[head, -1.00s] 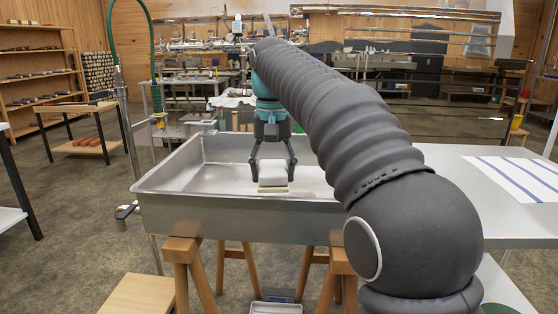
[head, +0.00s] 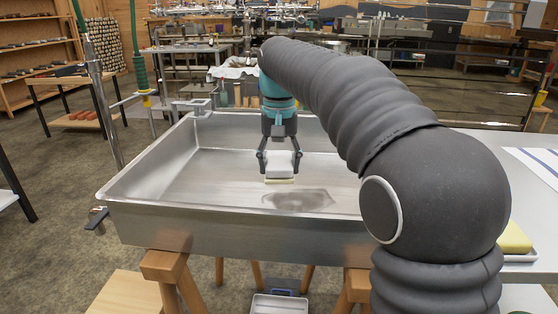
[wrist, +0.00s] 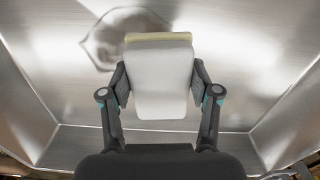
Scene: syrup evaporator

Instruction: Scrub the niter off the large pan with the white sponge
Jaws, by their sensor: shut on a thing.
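The large pan (head: 165,222) is a wide, shallow metal tray on wooden trestles. A dark greyish niter patch (head: 302,200) with a darker rim lies on its floor; the wrist view also shows the patch (wrist: 105,40), partly hidden by the sponge. The white sponge (head: 280,164) is a white block with a pale yellow layer along its lower edge; it also shows in the wrist view (wrist: 160,80). My gripper (head: 279,160) is shut on the sponge, one finger on each side. The sponge is over the pan floor, just behind the patch; I cannot tell whether it touches the floor.
A metal table (head: 515,259) with a yellow sponge (head: 515,236) adjoins at the right, partly hidden by my arm. A green hose and metal pipe (head: 97,95) stand by the pan's left end. A grey bin (head: 279,305) sits below. Pan walls surround the sponge.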

